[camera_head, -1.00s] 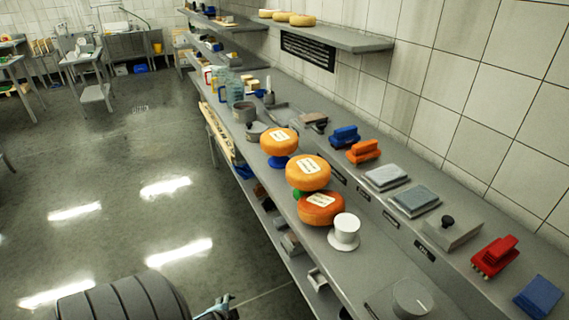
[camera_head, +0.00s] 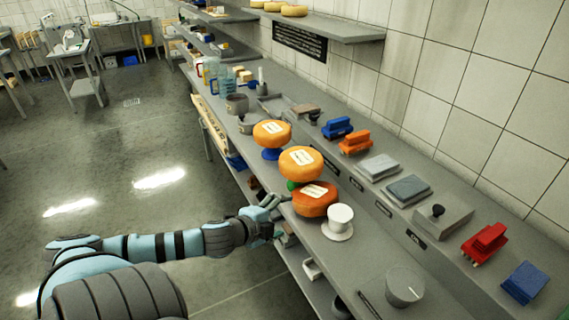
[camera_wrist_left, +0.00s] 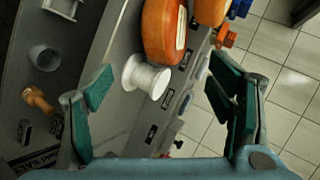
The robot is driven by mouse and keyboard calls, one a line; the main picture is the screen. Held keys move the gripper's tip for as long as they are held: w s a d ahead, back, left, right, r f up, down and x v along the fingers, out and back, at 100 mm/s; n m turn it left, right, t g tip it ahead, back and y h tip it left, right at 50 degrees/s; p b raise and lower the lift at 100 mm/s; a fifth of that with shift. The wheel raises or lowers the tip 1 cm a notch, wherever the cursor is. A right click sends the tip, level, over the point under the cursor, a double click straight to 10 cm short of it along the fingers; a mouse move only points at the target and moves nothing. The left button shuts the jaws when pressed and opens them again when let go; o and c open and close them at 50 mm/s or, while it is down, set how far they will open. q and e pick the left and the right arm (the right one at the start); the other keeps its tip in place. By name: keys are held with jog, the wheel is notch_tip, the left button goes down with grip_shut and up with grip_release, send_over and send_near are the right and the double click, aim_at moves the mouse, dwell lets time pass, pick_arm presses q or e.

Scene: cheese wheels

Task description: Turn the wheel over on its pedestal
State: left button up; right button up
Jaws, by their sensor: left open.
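Three cheese wheels with pale labels stand in a row on the bench: a yellow-orange wheel (camera_head: 272,134) on a blue pedestal (camera_head: 271,154), an orange wheel (camera_head: 301,164) on a green pedestal (camera_head: 292,185), and a red-orange wheel (camera_head: 315,202) nearest me, whose support is hidden. A bare white pedestal (camera_head: 338,222) stands beside the nearest wheel. My left gripper (camera_head: 268,214) is at the bench's front edge, just left of the nearest wheel. In the left wrist view its jaws (camera_wrist_left: 158,88) are wide apart and empty, with the red-orange wheel (camera_wrist_left: 161,35) and white pedestal (camera_wrist_left: 147,76) beyond them.
Brushes and grey blocks line the back ledge, including a blue brush (camera_head: 337,127), an orange brush (camera_head: 355,142) and a red brush (camera_head: 485,244). A grey cylinder (camera_head: 405,286) stands near me on the bench. A shelf (camera_head: 330,27) hangs above. Floor at left is open.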

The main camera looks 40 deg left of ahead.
aim_at(304, 208)
pick_arm(q)
jog(key=b+x, duration=0.5)
jog(key=x, duration=0.8)
jog(key=shift+f+b, duration=0.1)
jog(key=shift+b, duration=0.2)
jog(key=shift+w+f, duration=0.25)
jog(key=shift+w, duration=0.4)
grip_shut()
